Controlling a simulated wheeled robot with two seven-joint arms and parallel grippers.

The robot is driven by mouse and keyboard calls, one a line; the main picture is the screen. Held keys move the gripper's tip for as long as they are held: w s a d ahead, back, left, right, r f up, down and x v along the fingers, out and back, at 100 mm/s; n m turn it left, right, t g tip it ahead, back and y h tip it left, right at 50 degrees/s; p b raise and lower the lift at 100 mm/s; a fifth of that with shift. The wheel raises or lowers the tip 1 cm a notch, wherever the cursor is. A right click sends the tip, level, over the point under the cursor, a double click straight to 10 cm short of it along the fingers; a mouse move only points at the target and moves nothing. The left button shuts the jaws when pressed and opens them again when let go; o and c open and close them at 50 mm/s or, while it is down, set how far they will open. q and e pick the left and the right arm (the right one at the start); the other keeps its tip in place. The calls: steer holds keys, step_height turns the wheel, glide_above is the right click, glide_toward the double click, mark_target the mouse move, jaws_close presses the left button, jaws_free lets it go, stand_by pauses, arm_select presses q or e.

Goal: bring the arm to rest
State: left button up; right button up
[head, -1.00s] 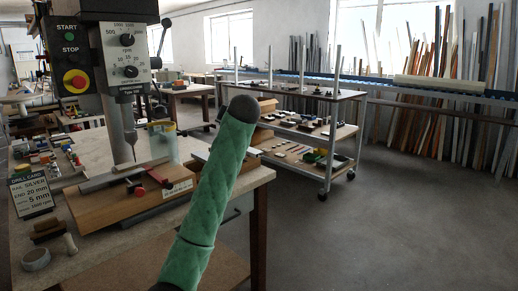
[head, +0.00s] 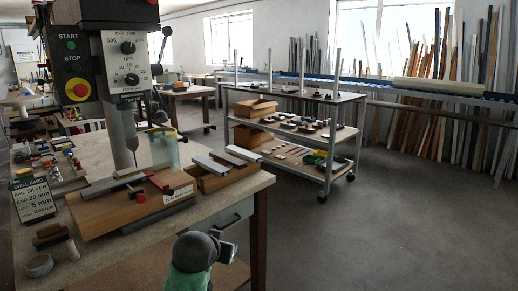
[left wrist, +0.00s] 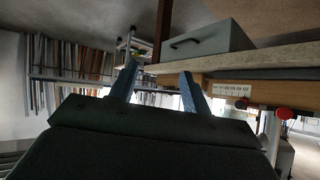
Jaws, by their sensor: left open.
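My left gripper (left wrist: 158,72) shows in the left wrist view with its two fingers spread apart and nothing between them. The bench edge and a grey drawer with a dark handle (left wrist: 205,42) are beyond it to the upper right. In the head view a green-sleeved part of my arm with a grey joint (head: 195,252) is low in the picture, in front of the drill bench (head: 235,196). My right gripper is in neither view.
The drill press (head: 128,75) stands over a wooden board (head: 125,212) with red clamps. Grey profiles lie on a wooden box (head: 208,181) at the bench's right. A wheeled cart (head: 330,165) with parts stands behind. The floor (head: 400,225) on the right is clear.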

arm_select(q)
steer(key=s+a+f+g+p, duration=0.1)
steer(key=s+f+g, duration=0.1)
steer(key=s+f, duration=0.7)
steer(key=s+a+f+g+p, duration=0.1)
steer(key=s+f+g, duration=0.2)
steer(key=s+f, duration=0.7)
steer(key=s+a+f+n+g, duration=0.1)
steer(key=s+f+g, duration=0.2)
steer(key=s+f, duration=0.6)
steer(key=s, duration=1)
steer(key=shift+a+f+p, duration=0.15)
steer(key=shift+a+p, duration=0.2)
steer(key=shift+p, duration=0.05)
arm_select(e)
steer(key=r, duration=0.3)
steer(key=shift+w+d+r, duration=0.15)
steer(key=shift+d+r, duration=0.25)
arm_select(q)
steer(key=shift+s, duration=0.1)
